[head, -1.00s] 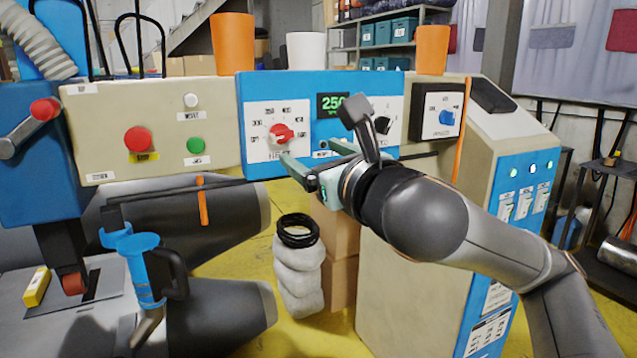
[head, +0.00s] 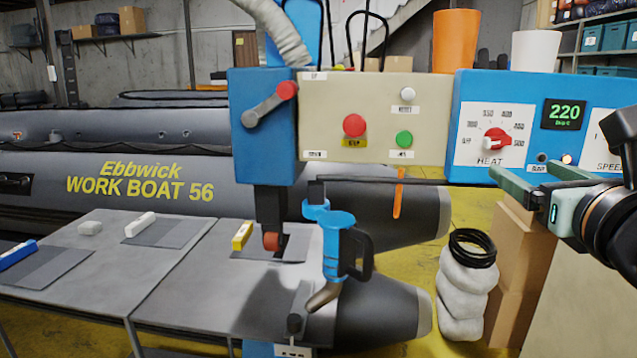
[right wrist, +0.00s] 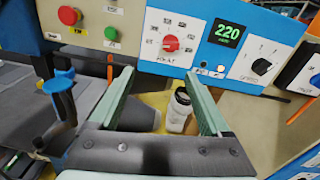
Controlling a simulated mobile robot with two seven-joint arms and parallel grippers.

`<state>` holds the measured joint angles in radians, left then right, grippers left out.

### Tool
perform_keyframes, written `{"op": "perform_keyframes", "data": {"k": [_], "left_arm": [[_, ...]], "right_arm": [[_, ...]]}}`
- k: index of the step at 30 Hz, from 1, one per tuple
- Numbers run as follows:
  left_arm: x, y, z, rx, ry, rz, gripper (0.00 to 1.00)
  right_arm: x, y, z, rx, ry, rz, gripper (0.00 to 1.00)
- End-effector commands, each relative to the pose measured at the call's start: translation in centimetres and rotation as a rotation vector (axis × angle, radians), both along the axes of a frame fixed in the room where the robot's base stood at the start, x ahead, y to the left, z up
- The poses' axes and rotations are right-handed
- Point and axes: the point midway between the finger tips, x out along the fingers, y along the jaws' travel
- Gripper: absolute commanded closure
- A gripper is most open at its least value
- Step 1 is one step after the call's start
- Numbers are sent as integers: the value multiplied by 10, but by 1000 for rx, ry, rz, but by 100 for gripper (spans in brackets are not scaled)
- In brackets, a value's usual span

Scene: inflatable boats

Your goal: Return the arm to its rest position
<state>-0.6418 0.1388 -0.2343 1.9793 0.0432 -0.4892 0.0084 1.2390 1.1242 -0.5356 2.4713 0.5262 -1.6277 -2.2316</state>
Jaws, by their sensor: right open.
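My right gripper (head: 535,180) is at the right of the head view, in front of the blue control panel (head: 470,105). It is open and empty, with its two green fingers apart. The red heat knob (head: 497,140) is just above and left of the fingers, and they do not touch it. In the right wrist view the open fingers (right wrist: 168,100) point towards the panel, with the heat knob (right wrist: 169,43) beyond them. The display (head: 563,114) reads 220. The forearm runs out of the right edge of the head view. My left gripper is not seen.
A blue heat tool (head: 337,245) stands over the grey worktable (head: 180,300). A grey boat (head: 130,185) lies behind at left. White sacks with a black coil (head: 472,250) and cardboard boxes (head: 520,260) stand below the gripper. Orange (head: 455,40) and white (head: 535,50) cups sit on top.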

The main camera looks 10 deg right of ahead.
Motion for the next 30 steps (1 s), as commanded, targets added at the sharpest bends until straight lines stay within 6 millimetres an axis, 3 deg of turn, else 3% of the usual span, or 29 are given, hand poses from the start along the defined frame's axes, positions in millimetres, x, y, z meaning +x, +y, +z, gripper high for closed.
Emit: {"op": "perform_keyframes", "data": {"k": [5, 9, 16, 23, 26, 30], "left_arm": [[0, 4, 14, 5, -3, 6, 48], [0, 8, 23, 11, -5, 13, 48], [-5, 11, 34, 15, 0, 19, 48], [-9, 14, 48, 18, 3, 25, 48], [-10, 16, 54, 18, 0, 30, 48], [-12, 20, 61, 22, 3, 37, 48]], "right_arm": [[42, 34, -45, 336, 70, 112, 19], [69, 61, -94, 683, 138, 161, 19], [87, 95, -189, 1271, 258, 109, 19], [67, 116, -295, 1847, 338, -109, 19], [46, 122, -342, 2085, 345, -253, 19], [2, 128, -405, 2387, 311, -500, 19]]}}
